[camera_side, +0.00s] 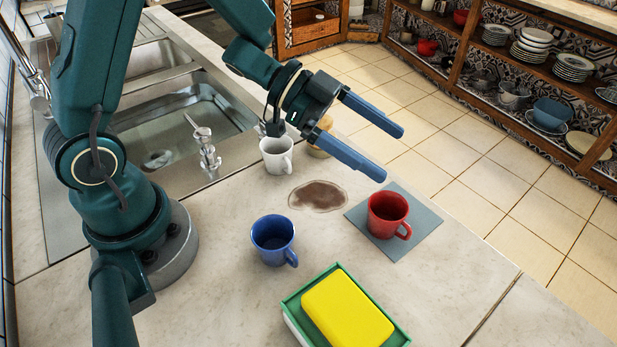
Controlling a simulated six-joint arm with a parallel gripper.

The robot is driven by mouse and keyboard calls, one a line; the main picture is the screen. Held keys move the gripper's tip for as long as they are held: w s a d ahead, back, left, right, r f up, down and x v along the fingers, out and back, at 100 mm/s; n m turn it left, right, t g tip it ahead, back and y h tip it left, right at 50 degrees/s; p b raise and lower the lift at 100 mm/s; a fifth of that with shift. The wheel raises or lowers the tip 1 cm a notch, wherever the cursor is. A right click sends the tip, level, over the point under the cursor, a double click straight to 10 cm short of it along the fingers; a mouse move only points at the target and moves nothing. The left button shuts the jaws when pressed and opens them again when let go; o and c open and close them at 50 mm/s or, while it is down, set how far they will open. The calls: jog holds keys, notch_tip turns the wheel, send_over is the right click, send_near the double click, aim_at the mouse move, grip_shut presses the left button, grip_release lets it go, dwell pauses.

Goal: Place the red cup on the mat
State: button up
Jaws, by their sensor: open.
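The red cup (387,213) stands upright on the grey-blue mat (425,236) on the counter, with its handle toward the lower right. My gripper (394,154) is open and empty. Its two blue fingers are spread apart and point to the right. In the picture they are above the red cup, and they look apart from it. The exact height of the fingers over the counter is hard to tell.
A blue cup (273,240) and a white cup (277,155) stand on the counter. A brown spill (318,196) lies between them and the mat. A yellow sponge (347,309) sits in a green tray (294,307) at the front. A sink (180,120) is behind.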

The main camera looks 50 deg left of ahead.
jog(key=w+a+r+n+t+y, duration=0.3)
jog(key=a+r+n+t+y, duration=0.4)
jog(key=a+y, duration=0.5)
jog(key=s+d+f+n+g, duration=0.1)
jog(key=s+n+g, duration=0.2)
jog(key=s, duration=0.6)
jog(key=s+d+f+n+g, duration=0.1)
jog(key=s+f+n+g, duration=0.1)
jog(key=s, duration=0.7)
jog(key=n+g, duration=0.1)
jog(key=g, duration=0.1)
jog(key=shift+s+g, duration=0.3)
jog(key=shift+s, duration=0.05)
